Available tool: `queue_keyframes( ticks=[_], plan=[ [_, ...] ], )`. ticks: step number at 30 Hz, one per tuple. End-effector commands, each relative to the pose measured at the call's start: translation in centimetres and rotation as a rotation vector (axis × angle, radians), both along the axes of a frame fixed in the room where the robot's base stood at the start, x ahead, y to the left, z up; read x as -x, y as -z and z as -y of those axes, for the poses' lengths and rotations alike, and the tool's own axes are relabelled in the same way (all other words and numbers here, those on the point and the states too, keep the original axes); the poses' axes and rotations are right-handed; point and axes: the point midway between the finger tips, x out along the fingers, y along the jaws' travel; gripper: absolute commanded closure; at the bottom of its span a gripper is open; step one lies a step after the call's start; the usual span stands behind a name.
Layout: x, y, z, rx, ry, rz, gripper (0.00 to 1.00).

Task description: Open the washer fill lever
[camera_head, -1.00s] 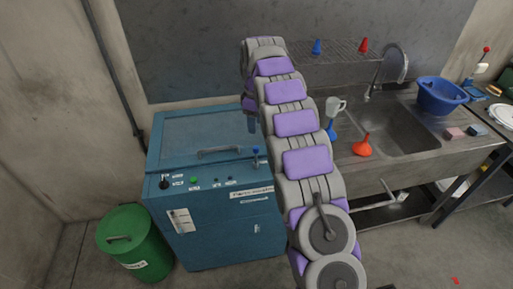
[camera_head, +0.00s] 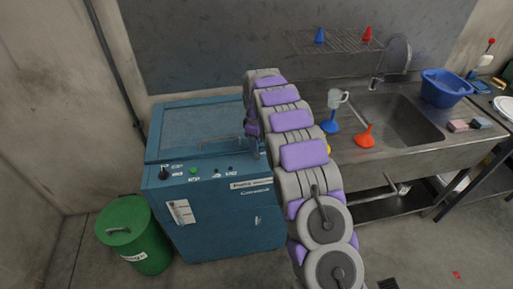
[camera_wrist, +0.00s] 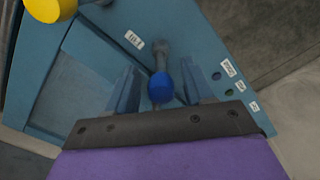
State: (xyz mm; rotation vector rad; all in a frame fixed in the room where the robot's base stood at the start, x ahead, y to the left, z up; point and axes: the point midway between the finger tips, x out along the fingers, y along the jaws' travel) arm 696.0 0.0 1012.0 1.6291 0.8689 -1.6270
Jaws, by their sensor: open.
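The washer (camera_head: 215,225) is a blue cabinet with a lid, at the left of the head view. In the wrist view, a lever with a grey stem (camera_wrist: 160,55) and a blue rounded knob (camera_wrist: 160,88) rises from the washer's top (camera_wrist: 85,70). My gripper (camera_wrist: 160,76) is open, with one finger on each side of the lever. I see gaps between the knob and both fingers. In the head view, my gripper (camera_head: 254,146) is at the washer's right front edge and hides the lever.
A yellow rounded thing (camera_wrist: 50,6) shows at the wrist view's top left. The washer's lid handle (camera_head: 217,142) is left of my gripper. A green bin (camera_head: 137,232) stands left of the washer.

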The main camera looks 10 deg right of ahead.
Motion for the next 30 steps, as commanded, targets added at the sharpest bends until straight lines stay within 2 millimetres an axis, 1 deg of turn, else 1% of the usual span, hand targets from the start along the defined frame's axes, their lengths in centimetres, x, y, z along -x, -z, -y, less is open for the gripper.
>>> queue_keyframes(
  ticks=[1,3,6,10,17,30],
  plan=[
    [0.1,0.8,0.0,0.0,0.0,-0.004,0.48],
    [0.1,1.6,0.0,0.0,0.0,-0.006,0.48],
    [0.2,2.2,0.0,0.0,0.0,-0.006,0.48],
    [0.1,2.5,0.0,-0.001,0.0,-0.004,0.48],
    [0.1,2.5,0.0,0.0,0.0,-0.004,0.49],
    [0.1,2.5,0.0,0.0,0.0,-0.004,0.91]
  ],
)
